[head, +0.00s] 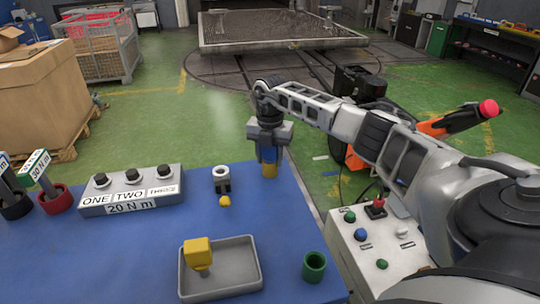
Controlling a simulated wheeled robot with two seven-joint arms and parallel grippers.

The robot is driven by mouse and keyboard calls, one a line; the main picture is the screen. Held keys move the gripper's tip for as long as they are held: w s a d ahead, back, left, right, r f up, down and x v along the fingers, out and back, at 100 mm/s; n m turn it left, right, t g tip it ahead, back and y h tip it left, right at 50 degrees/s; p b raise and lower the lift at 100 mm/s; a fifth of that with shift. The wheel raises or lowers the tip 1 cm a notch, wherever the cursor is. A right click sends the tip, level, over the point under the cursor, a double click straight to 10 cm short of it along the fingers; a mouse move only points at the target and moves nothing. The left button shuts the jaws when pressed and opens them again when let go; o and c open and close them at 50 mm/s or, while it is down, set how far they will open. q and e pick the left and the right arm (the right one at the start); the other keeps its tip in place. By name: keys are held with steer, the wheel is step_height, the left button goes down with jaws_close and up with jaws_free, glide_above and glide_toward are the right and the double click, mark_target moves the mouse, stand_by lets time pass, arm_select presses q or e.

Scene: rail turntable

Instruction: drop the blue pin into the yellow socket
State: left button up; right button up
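My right gripper (268,155) points down over the far right corner of the blue table. It is shut on the blue pin (268,153), which shows between its fingers. The yellow socket (270,172) stands on the table directly below the fingers. The lower end of the pin meets the socket's top in the picture; I cannot tell whether it is inside the socket or just above it. My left gripper is not in view.
A grey tray (254,278) with a yellow block-headed piece (198,251) and a green socket (315,266) stand at the front. A grey box with black knobs (132,188), a red socket (54,199) and a black one (16,207) are left. A control panel (362,262) is at right.

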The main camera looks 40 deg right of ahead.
steer(key=o, duration=0.4)
steer(key=shift+f, duration=0.1)
step_height(320, 180, up, 16)
steer(key=shift+b, duration=0.55)
